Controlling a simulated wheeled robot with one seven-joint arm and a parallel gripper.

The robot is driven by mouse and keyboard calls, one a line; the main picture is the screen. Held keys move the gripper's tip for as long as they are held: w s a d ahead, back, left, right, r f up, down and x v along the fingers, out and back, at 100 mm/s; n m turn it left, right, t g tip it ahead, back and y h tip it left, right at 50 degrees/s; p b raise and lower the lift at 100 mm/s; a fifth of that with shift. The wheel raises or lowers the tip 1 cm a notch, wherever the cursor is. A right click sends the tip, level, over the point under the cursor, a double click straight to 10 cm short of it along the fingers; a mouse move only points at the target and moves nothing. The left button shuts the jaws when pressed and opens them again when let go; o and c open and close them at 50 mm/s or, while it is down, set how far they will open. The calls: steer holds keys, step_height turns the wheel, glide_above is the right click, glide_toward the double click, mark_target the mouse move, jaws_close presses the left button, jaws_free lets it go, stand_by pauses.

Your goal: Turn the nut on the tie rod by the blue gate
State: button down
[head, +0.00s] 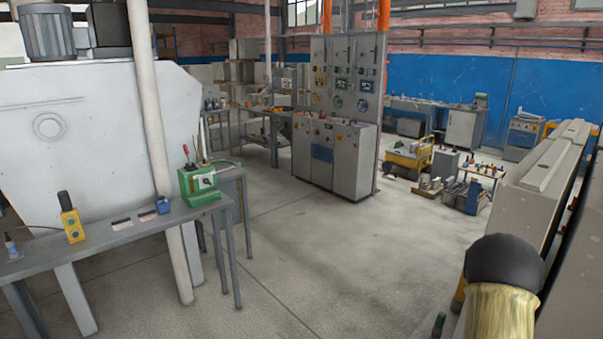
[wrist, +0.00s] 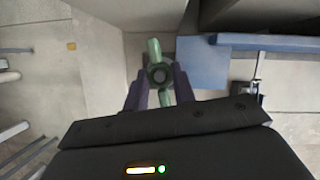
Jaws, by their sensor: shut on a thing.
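In the wrist view, a green nut (wrist: 154,48) with two opposite arms sits between the fingers of my gripper (wrist: 160,80). The dark fingers are shut on it, one on each side. One arm of the nut points to the top of the picture, the other towards my palm. A dark round end (wrist: 160,75), apparently the tie rod, shows in the nut's middle; the rest of the rod is hidden. The blue gate (wrist: 203,62) is a flat blue panel just right of the nut. My gripper is not visible in the head view.
In the wrist view, a blue bar (wrist: 265,40) runs right from the gate. In the head view, long grey mould panels (head: 550,180) stand at right, a bench (head: 110,235) at left and a control cabinet (head: 333,160) behind. The middle floor (head: 300,245) is clear.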

steer(key=shift+w+m+g+h, duration=0.1)
steer(key=shift+m+g+h, duration=0.3)
steer(key=shift+m, duration=0.9)
steer(key=shift+w+r+m+h, duration=0.1)
steer(key=shift+m+h, duration=0.2)
steer(key=shift+m, duration=0.7)
steer(key=shift+m+g+p, duration=0.3)
steer(key=shift+m+g, duration=0.2)
steer(key=shift+m, duration=0.3)
steer(key=shift+w+a+r+m+g+p, duration=0.1)
steer(key=shift+m+g+p, duration=0.3)
steer(key=shift+m+p, duration=0.45)
steer(key=shift+m+h, duration=0.3)
steer(key=shift+m, duration=0.25)
steer(key=shift+m+g, duration=0.3)
